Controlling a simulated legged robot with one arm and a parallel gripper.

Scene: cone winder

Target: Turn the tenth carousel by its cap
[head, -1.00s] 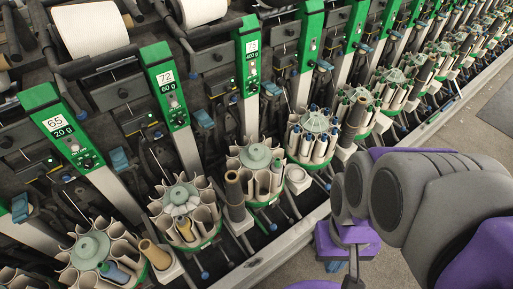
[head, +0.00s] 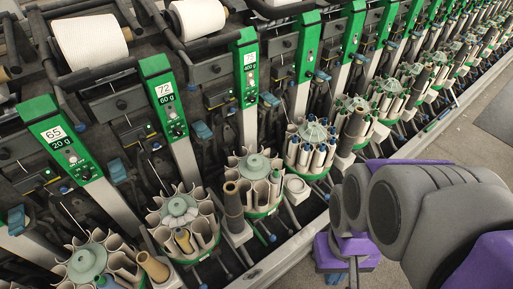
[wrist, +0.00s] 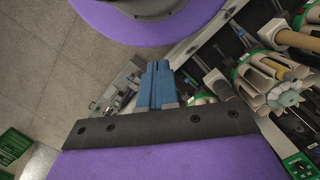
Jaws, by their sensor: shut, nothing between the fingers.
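A row of carousels with grey-green caps and upright tube pockets runs along the machine in the head view. The nearest ones have caps at the bottom left (head: 88,262), left of centre (head: 178,208) and centre (head: 255,166); another (head: 315,132) holds several dark-tipped tubes. I cannot tell which is the tenth. My gripper, with blue fingers, shows low in the head view (head: 334,278) and in the wrist view (wrist: 157,84). It is shut and empty, apart from every carousel. In the wrist view, a carousel (wrist: 262,80) with a pale cap stands right of the fingers.
Green-topped panels numbered 65 (head: 55,130), 72 (head: 162,92) and 75 (head: 250,62) rise behind the carousels. Yarn packages (head: 90,45) sit above. A pale rail (head: 290,250) edges the machine.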

